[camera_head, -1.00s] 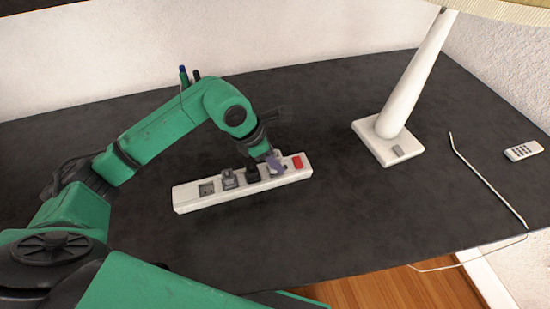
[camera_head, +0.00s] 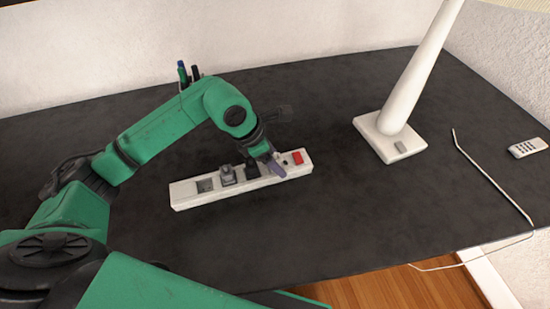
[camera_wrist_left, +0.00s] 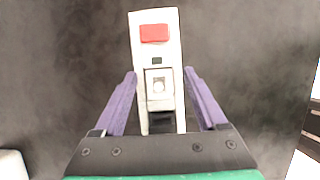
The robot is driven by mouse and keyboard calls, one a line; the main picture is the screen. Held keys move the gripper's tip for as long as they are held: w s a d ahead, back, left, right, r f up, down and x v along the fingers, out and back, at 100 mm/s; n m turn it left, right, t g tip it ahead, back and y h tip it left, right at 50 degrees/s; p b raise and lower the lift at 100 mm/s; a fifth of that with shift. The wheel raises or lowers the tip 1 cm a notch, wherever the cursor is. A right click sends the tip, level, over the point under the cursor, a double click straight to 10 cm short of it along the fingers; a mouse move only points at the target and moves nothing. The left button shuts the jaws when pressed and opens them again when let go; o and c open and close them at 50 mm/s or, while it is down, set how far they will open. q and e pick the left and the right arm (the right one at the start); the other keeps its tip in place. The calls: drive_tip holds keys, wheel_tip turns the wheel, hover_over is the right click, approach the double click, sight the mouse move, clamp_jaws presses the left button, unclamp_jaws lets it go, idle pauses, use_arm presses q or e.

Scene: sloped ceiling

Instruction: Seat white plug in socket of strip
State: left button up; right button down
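The white power strip (camera_head: 188,194) lies on the dark tabletop; its red switch (camera_head: 297,157) is at the right end. My left gripper (camera_head: 277,163) is over the socket closest to the switch and hides most of it. In the left wrist view my left gripper (camera_wrist_left: 160,73) is open, its purple fingers apart on either side of the strip (camera_wrist_left: 140,50). Between them a white plug (camera_wrist_left: 158,87) appears to sit in the socket; how deep it sits I cannot tell. My right gripper is out of view.
A grey plug (camera_head: 227,175) and a black plug (camera_head: 251,169) are in the strip. The left socket (camera_head: 205,186) looks empty. The table front is clear.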

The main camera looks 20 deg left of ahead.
use_arm(q)
drive_tip(key=b+v, duration=0.1)
drive_tip(key=v, duration=1.3)
drive_tip(key=shift+r, duration=0.25)
drive_tip(key=shift+s+a, duration=0.1)
drive_tip(key=shift+a, duration=0.05)
